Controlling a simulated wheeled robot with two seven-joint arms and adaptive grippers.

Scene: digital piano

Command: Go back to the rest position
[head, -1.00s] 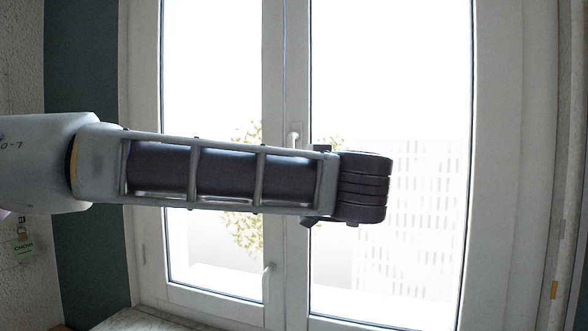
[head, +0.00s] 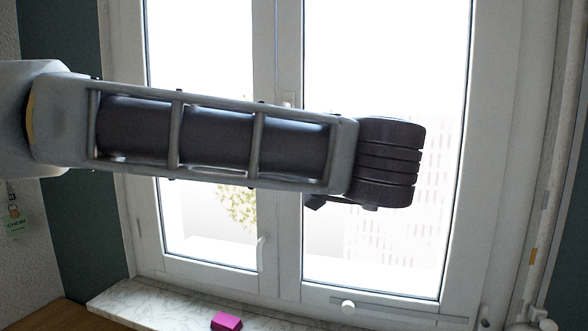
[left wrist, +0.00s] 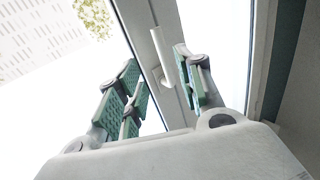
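My left arm crosses the head view from the left in front of the window, and its dark ribbed end hides part of the glass. My left gripper does not show in the head view. In the left wrist view my left gripper (left wrist: 158,76) is open, with its green padded fingers apart and nothing held between them. A white window handle (left wrist: 160,46) shows beyond the gap between the fingers. My right arm and gripper are in neither view.
A white-framed window (head: 455,200) stands ahead. Below it a marble sill (head: 140,301) carries a pink block (head: 226,321).

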